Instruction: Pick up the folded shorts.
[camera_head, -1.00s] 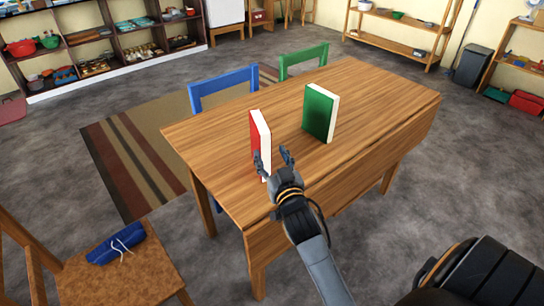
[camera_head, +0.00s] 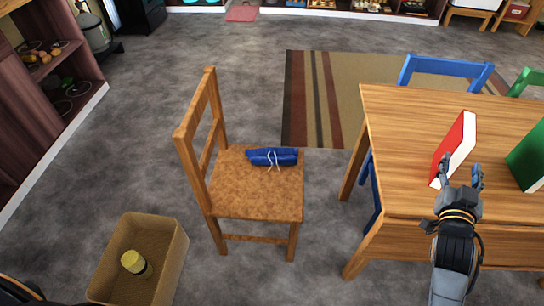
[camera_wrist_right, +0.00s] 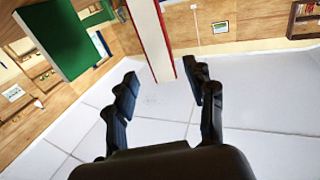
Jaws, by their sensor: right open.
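The folded shorts (camera_head: 273,157) are blue with a pale drawstring. They lie on the seat of a wooden chair (camera_head: 255,196) left of the table in the head view. My right gripper (camera_head: 461,172) is over the near part of the table, well to the right of the shorts. It is open, with nothing between its fingers. In the right wrist view the open fingers (camera_wrist_right: 165,90) show with a red-and-white book (camera_wrist_right: 152,38) just beyond them. My left gripper is not in view.
The wooden table (camera_head: 400,130) carries the red book (camera_head: 456,146) and a green book (camera_head: 528,158). A wicker basket (camera_head: 178,262) holding a yellow cylinder (camera_head: 134,262) stands front left of the chair. Grey floor is clear between chair and table, and a striped rug (camera_head: 335,90) lies behind.

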